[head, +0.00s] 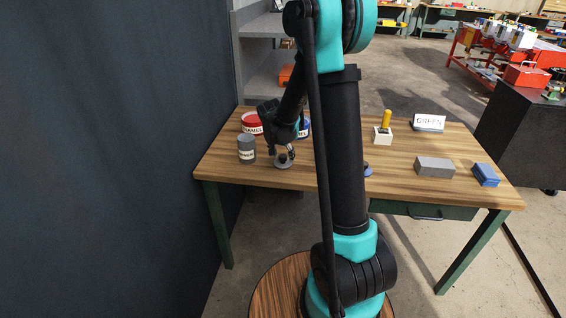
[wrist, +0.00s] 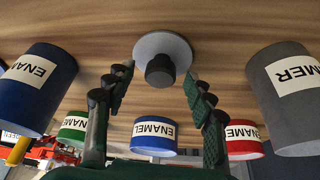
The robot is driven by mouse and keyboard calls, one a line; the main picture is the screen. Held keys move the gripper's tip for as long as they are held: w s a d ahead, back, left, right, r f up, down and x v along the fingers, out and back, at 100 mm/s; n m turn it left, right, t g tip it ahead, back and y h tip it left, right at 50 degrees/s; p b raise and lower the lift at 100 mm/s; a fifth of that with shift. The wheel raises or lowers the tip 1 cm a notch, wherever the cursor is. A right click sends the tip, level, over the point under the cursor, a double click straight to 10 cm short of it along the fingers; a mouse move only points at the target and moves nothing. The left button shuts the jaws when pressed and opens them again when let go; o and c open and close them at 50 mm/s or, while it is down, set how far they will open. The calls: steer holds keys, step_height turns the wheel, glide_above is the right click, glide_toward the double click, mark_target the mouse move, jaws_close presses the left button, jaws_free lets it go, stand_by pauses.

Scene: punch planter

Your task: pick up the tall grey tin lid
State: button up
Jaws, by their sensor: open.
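The grey lid (head: 284,163) is a flat pale disc with a dark round knob, lying on the wooden table beside the tall grey tin. In the wrist view, the lid (wrist: 178,45) shows upside down near the top middle, with its knob pointing at the camera. My gripper (head: 283,150) is open just above the lid. In the wrist view, the fingers of my gripper (wrist: 160,82) stand on either side of the knob, apart from it. The tall grey tin (head: 246,151) stands left of the lid and shows at the right of the wrist view (wrist: 284,90).
A red tin (head: 251,123) stands behind the grey tin. Blue tins (wrist: 38,88) and a green tin (wrist: 73,128) show in the wrist view. A yellow-handled punch (head: 384,128), a grey block (head: 434,167) and blue blocks (head: 486,174) sit to the right.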

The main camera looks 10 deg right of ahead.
steer(key=shift+w+d+f, duration=0.15)
steer(key=shift+w+f, duration=0.05)
steer(key=shift+f, duration=0.4)
steer(key=shift+c, duration=0.2)
jaws_close()
steer(key=shift+r, duration=0.15)
